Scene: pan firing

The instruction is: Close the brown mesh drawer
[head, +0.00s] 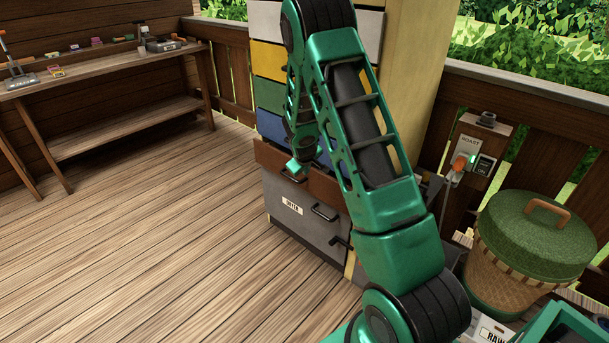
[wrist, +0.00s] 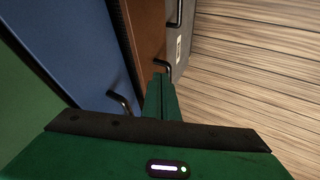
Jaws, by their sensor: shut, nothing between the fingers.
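The brown mesh drawer (head: 324,187) is in the cabinet in the middle of the head view, below the blue drawer and above the grey one. Its front stands out from the cabinet, and a dark side strip shows behind it in the wrist view (wrist: 150,28). Its black handle (wrist: 162,66) is by my fingertips. My gripper (head: 294,172) is shut and empty at the brown front; it also shows in the wrist view (wrist: 160,88). I cannot tell whether the fingers touch the handle or front. My arm hides part of the drawer's right side.
The blue drawer (wrist: 75,45) with its handle is beside my gripper. A grey labelled drawer (head: 290,215) is below. A lidded green basket (head: 530,245) stands at right, a workbench (head: 100,75) at far left. The wooden floor (head: 150,240) at left is clear.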

